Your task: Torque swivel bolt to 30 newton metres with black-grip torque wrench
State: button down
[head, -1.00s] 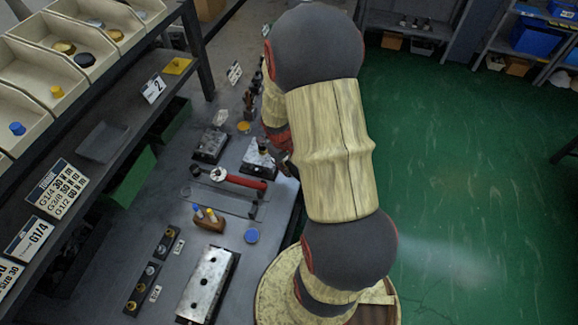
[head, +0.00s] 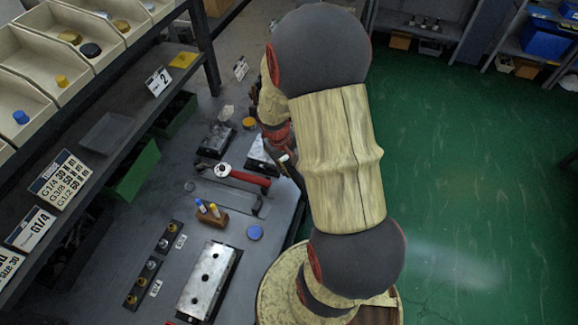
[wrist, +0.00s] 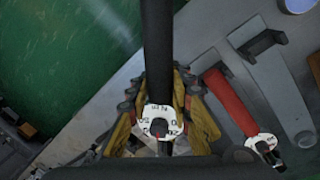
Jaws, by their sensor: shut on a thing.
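My gripper (head: 277,140) is shut on the black-grip torque wrench (wrist: 157,50). In the wrist view the yellow fingers (wrist: 160,112) stand on both sides of its white dial (wrist: 158,121), and the black grip runs up the picture. In the head view my gripper is over a dark block with a pale top (head: 257,151), which it partly covers. The swivel bolt is hidden there behind my gripper, and I cannot tell whether the wrench touches it.
A red-grip torque wrench (head: 250,179) lies in a holder on the bench (head: 215,226), close beside my gripper; it also shows in the wrist view (wrist: 230,102). Another dark block (head: 216,141) stands left of my gripper. A metal block with holes (head: 208,282) and a marker stand (head: 211,218) are nearer.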

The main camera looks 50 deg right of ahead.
jog(key=shift+w+a+m+b, duration=0.25)
jog(key=shift+a+m+b, duration=0.05)
jog(key=shift+a+m, duration=0.25)
jog(key=shift+w+a+m+b, duration=0.3)
jog(key=shift+a+m, duration=0.15)
jog(key=shift+a, duration=0.1)
jog(key=shift+a, duration=0.1)
jog(key=shift+w+a+m+g+b, duration=0.35)
jog(key=shift+w+a+m, duration=0.25)
jog(key=shift+a+m, duration=0.35)
jog(key=shift+w+a+m+b, duration=0.3)
jog(key=shift+w+a+m, duration=0.55)
jog(key=shift+a, duration=0.1)
jog(key=shift+s+d, duration=0.1)
